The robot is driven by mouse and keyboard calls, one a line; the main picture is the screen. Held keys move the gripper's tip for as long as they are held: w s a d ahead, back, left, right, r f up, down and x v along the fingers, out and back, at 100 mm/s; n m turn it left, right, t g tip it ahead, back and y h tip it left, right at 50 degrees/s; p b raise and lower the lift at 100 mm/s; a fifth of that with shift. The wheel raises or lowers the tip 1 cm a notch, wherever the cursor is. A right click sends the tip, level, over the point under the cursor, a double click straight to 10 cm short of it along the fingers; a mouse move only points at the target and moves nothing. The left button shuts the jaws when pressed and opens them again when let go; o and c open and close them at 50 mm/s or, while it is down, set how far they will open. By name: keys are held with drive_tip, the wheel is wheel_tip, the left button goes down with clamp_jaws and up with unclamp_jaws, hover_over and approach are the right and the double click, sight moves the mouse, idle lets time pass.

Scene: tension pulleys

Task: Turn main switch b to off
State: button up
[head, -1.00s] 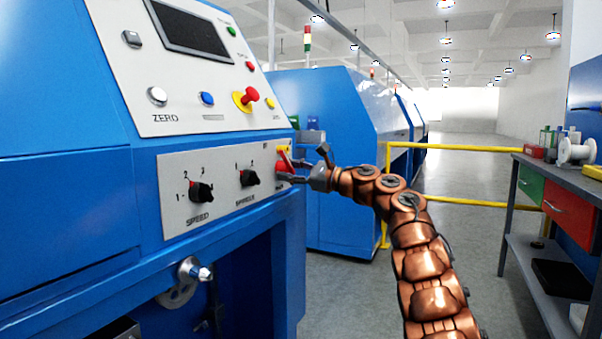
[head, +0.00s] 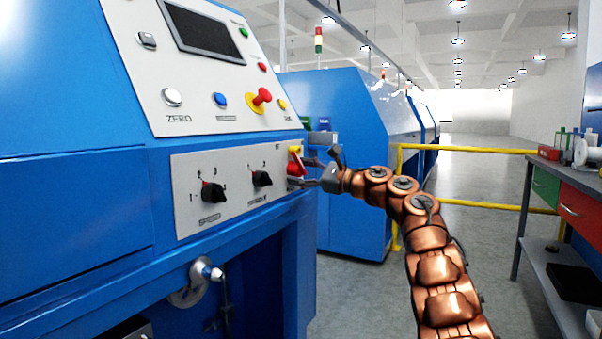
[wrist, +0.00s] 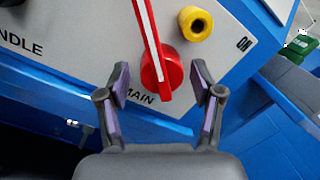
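The main switch (wrist: 162,72) is a red rotary knob with a white stripe on its long handle. In the wrist view the handle points up and slightly left, past the top edge. Part of the word MAIN shows below it and ON to its right; no OFF mark is visible. In the head view the red switch (head: 296,167) is at the panel's right end, partly hidden by my gripper (head: 318,168). In the wrist view my gripper (wrist: 161,80) is open, with one finger on each side of the knob's lower part. Contact cannot be told.
A yellow round part (wrist: 195,23) sits right of the handle. The spindle knob (head: 261,179) and speed knob (head: 212,192) are left on the same panel. A red emergency button (head: 262,97) is above. A yellow railing (head: 470,203) and a workbench (head: 540,225) stand at right.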

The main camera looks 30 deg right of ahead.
drive_tip(key=shift+d, duration=0.1)
drive_tip(key=shift+s+d, duration=0.4)
drive_tip(key=shift+s, duration=0.2)
drive_tip(key=v, duration=1)
drive_tip(key=shift+s, duration=0.35)
drive_tip(key=shift+f, duration=0.1)
